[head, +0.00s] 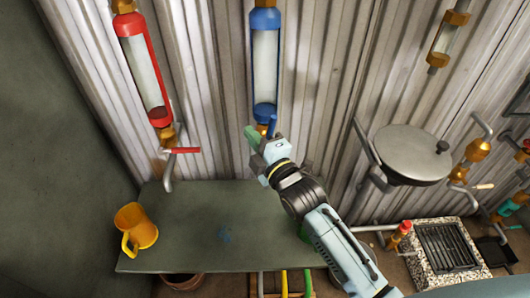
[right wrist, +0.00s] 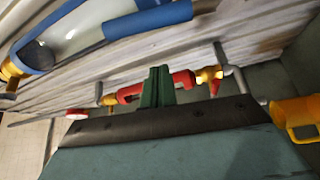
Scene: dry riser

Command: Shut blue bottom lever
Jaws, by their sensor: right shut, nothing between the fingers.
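The blue bottom lever (head: 272,125) is a short blue bar under the blue-framed glass tube (head: 265,60) on the corrugated wall in the head view. My right gripper (head: 252,138) is just below and left of it, its green fingers together and empty. The gripper body partly hides the area below the lever, and I cannot tell whether they touch. In the right wrist view the shut green fingers (right wrist: 157,86) point away from the camera, and the blue-framed tube (right wrist: 75,40) crosses the upper left. The lever cannot be told apart with certainty there. My left gripper is not in view.
A red-framed tube (head: 145,65) with a red lever (head: 182,150) is to the left. A yellow mug (head: 137,228) stands on the green table (head: 195,205). A round grey lid (head: 411,153) and a grill (head: 448,246) are to the right. Most of the tabletop is clear.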

